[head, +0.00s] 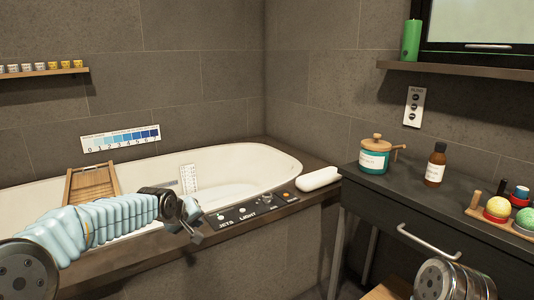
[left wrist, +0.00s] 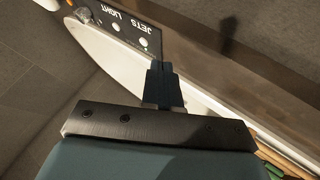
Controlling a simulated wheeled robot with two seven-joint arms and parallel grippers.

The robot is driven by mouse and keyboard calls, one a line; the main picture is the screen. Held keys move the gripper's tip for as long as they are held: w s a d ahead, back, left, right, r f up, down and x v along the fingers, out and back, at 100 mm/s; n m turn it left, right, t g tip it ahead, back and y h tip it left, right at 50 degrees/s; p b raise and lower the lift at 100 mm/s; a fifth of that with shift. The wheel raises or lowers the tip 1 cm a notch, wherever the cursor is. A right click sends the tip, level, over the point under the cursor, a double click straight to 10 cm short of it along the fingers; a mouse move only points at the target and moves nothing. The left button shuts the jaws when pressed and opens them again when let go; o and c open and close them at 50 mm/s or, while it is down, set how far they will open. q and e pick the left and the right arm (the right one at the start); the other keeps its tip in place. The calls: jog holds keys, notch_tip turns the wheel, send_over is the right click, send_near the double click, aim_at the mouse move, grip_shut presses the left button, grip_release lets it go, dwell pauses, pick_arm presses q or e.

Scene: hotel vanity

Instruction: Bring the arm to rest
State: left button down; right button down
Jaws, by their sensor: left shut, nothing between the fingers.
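My left arm comes in from the left in the head view, in a pale blue ribbed sleeve. Its gripper (head: 196,232) is shut and empty, in front of the tub's near rim, just left of the black control panel (head: 250,213) marked JETS and LIGHT. In the left wrist view the dark fingers of my left gripper (left wrist: 161,72) are together, with nothing between them. The panel (left wrist: 120,25) shows beyond the fingertips there. Whether the fingers touch the tub edge or panel is unclear. My right gripper is not in view.
The white bathtub (head: 235,160) has a wooden rack (head: 92,182) across it. A white rounded object (head: 318,178) lies at the tub's corner. The dark vanity (head: 395,200) at right holds a teal jar (head: 374,160), a brown bottle (head: 435,168) and a tray of coloured balls (head: 476,209).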

pick_arm(q)
jog(key=s+d+f+m+g+h, duration=0.15)
jog(key=s+f, duration=0.25)
jog(key=f, duration=0.5)
jog(key=s+d+f+g, duration=0.1)
jog(key=s+d+f, duration=0.3)
jog(key=f, duration=0.5)
jog(key=s+d+f+m+g, duration=0.1)
jog(key=s+f+g, duration=0.1)
jog(key=s+f, duration=0.5)
jog(key=s+f+g, duration=0.1)
jog(key=s+f, duration=0.3)
jog(key=s, duration=0.3)
jog(key=s+d+f+m+g+p, duration=0.1)
jog(key=s+f, duration=0.3)
jog(key=s, duration=0.4)
jog(key=s+d+f+m+g, duration=0.1)
jog(key=s+f, duration=0.4)
jog(key=s, duration=0.2)
jog(key=shift+s+g+p, duration=0.2)
jog(key=shift+g+p, duration=0.1)
jog(key=shift+g, duration=0.05)
jog(key=shift+d+f+h, duration=0.1)
jog(key=shift+h, duration=0.15)
